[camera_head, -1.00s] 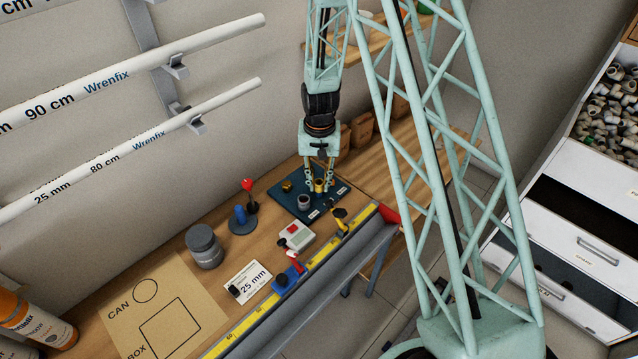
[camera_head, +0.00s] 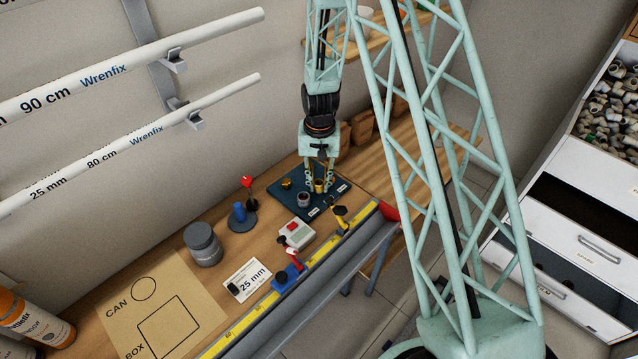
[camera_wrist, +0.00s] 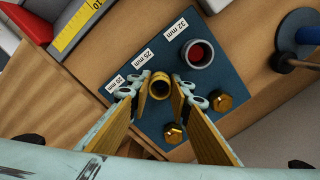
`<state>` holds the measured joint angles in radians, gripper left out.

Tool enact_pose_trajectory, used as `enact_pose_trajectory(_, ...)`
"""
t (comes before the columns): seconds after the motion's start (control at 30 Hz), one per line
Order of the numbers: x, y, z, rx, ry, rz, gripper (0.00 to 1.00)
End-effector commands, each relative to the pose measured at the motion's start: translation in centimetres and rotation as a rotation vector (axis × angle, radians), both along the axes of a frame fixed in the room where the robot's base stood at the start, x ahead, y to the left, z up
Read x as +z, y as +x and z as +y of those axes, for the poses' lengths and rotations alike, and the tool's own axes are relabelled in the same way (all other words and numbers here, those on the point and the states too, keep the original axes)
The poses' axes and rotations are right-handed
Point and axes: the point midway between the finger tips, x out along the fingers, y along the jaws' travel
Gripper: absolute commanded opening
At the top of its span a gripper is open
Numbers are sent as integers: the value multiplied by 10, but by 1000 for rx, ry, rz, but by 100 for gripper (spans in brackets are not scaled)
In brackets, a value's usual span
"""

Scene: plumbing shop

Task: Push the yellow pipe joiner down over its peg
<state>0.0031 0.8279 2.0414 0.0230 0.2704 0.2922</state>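The yellow pipe joiner (camera_wrist: 160,85) stands on the dark blue board (camera_wrist: 180,50), beside the 25 mm label, its open end facing the wrist camera. It also shows in the head view (camera_head: 319,187). My gripper (camera_wrist: 160,90) is around it, with one finger on each side. In the wrist view a narrow gap shows between the joiner and the right finger; the left finger is very close to it, and I cannot tell if it touches. The peg inside the joiner is hidden in the dark opening.
A grey joiner (camera_wrist: 197,53) with red inside stands by the 32 mm label. Two brass fittings (camera_wrist: 222,102) (camera_wrist: 173,133) sit on the board. A yellow measuring rule (camera_wrist: 80,20) and a blue-based stand (camera_head: 241,218) are nearby.

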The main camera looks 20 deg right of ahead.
Motion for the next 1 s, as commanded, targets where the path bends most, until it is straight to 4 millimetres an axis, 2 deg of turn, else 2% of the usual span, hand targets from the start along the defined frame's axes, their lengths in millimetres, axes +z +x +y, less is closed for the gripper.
enact_pose_trajectory(0.77,-8,0,0,0,0,0,13)
enact_pose_trajectory(0.8,-8,0,0,0,0,0,20)
enact_pose_trajectory(0.9,-8,0,0,0,0,0,29)
enact_pose_trajectory(1.0,-8,0,0,0,0,0,34)
